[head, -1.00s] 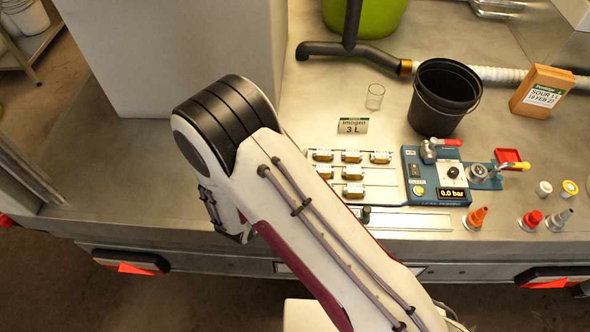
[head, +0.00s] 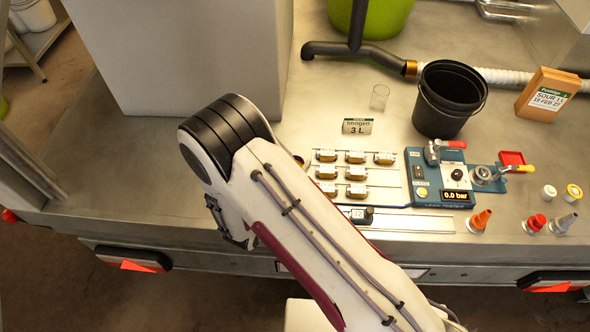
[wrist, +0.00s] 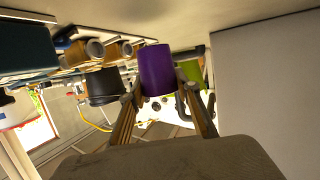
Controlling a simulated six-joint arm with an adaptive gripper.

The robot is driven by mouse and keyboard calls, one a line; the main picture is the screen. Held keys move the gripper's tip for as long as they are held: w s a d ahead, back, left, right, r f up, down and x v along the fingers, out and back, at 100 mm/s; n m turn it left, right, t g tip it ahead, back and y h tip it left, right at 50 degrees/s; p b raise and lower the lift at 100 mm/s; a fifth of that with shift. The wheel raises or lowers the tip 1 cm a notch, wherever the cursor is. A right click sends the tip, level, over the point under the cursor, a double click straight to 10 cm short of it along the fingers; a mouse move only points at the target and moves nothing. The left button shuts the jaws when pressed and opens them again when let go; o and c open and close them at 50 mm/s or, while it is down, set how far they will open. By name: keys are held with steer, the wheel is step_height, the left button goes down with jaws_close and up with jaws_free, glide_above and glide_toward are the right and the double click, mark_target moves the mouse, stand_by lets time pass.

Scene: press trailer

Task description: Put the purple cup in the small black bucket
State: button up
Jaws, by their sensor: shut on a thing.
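The purple cup (wrist: 157,70) is between the fingers of my gripper (wrist: 160,92) in the wrist view, and the gripper is shut on it. The bucket also shows in the wrist view (wrist: 103,86), left of the cup and farther off. The cup is apart from the bucket.
A clear glass (head: 379,97) and a "3 L" sign (head: 357,126) stand left of the bucket. A blue pressure tester (head: 437,180) and brass fittings (head: 355,173) lie in front. A wooden block (head: 546,94) stands right. A grey box (head: 190,55) rises at back left.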

steer(key=shift+f, duration=1.5)
steer(key=shift+f, duration=0.1)
steer(key=o, duration=1.3)
steer(key=shift+v, duration=6.05)
steer(key=shift+d, duration=0.1)
